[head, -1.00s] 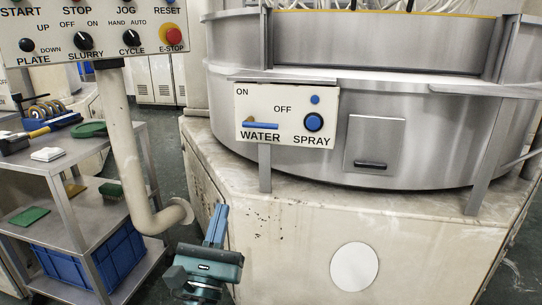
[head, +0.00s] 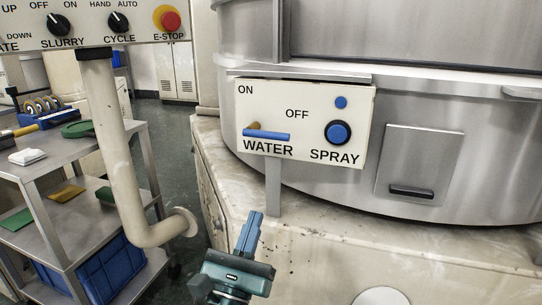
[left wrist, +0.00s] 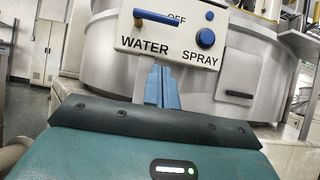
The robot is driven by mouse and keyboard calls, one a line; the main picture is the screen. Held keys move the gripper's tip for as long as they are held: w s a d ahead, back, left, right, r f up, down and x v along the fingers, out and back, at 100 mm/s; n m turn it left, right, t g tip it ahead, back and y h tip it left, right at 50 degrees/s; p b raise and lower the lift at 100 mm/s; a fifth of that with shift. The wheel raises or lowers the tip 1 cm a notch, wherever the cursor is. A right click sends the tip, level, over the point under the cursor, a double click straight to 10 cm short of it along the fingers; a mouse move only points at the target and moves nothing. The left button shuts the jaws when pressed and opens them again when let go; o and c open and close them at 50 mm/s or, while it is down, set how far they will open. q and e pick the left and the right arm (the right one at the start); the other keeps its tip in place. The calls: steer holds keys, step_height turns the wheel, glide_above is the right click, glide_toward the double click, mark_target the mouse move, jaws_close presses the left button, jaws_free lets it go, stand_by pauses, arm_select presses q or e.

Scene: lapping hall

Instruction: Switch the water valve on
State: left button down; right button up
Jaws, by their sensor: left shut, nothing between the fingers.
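The water valve (head: 268,136) is a blue lever on a brass-coloured stem, on the left of a white panel (head: 308,100). The lever lies level and points right, above the word WATER. ON is printed at the panel's upper left, OFF right of the lever. The lever also shows in the left wrist view (left wrist: 155,17). My left gripper (head: 255,216) is shut and empty, with blue fingers pointing up, below the panel and apart from the lever. Its fingertips also show in the left wrist view (left wrist: 163,70), below the panel. My right gripper is out of view.
A blue SPRAY knob (head: 338,132) sits right of the lever, with a small blue button above it. A control box with an E-STOP (head: 170,20) hangs on a bent post (head: 122,150) at left. A cart (head: 40,170) stands beyond it.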

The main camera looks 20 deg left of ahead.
arm_select(q)
steer(key=s+r+p+x, duration=0.1)
steer(key=p+x, duration=0.3)
steer(key=x, duration=0.9)
steer(key=shift+s+r, duration=0.3)
steer(key=shift+r, duration=0.3)
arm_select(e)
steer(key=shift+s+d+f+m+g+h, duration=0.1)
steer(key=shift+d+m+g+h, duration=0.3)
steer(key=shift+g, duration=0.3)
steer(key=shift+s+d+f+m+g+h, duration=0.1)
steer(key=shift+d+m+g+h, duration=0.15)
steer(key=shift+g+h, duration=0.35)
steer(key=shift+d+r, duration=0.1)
